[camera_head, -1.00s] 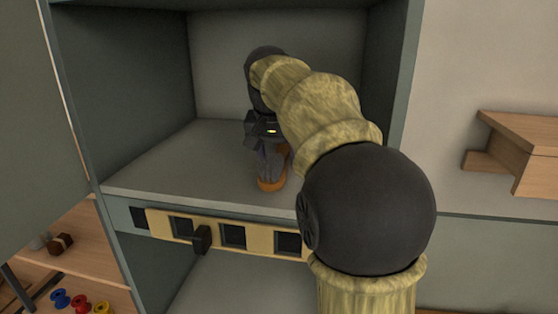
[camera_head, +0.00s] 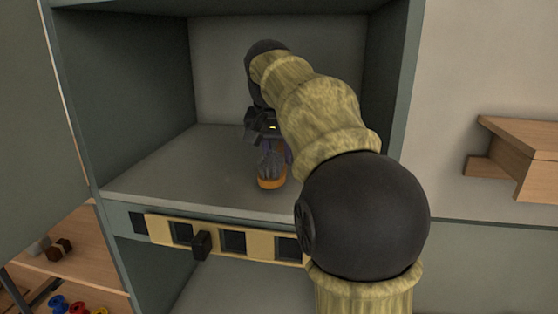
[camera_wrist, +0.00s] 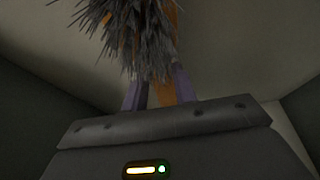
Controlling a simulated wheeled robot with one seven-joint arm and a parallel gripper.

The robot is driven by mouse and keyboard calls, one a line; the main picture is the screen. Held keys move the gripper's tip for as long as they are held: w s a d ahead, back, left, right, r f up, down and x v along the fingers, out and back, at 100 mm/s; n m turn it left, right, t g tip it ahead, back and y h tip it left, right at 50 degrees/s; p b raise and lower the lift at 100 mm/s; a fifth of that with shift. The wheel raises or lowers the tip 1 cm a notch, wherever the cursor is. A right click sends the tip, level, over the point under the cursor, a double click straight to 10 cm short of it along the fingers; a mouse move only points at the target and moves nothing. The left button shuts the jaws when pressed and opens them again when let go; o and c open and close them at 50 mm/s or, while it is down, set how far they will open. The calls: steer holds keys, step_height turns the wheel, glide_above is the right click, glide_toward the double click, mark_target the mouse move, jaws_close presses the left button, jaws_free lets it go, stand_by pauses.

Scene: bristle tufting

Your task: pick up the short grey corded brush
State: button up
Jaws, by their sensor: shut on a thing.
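The short grey corded brush (camera_head: 270,164) is in the open upper compartment of the cabinet, a grey tuft with an orange part at its lower end. In the wrist view its grey bristles (camera_wrist: 135,35) fill the top middle, with an orange strip behind them. My gripper (camera_head: 270,148) reaches in from above and is shut on the brush. In the wrist view the purple fingers (camera_wrist: 158,92) run up to the bristles, which hide their tips. I cannot tell whether the brush touches the shelf.
The grey shelf (camera_head: 165,180) is bare around the brush. Cabinet walls stand at left, right and back. Below the shelf edge is a yellow slotted strip (camera_head: 208,238) with a dark knob (camera_head: 201,245). A wooden ledge (camera_head: 520,150) is at right; coloured spools (camera_head: 75,307) lie lower left.

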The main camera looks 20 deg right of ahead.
steer(key=shift+r, duration=0.8)
steer(key=s+a+b, duration=0.9)
steer(key=s+a, duration=0.1)
steer(key=s, duration=0.5)
steer(key=shift+r, duration=0.15)
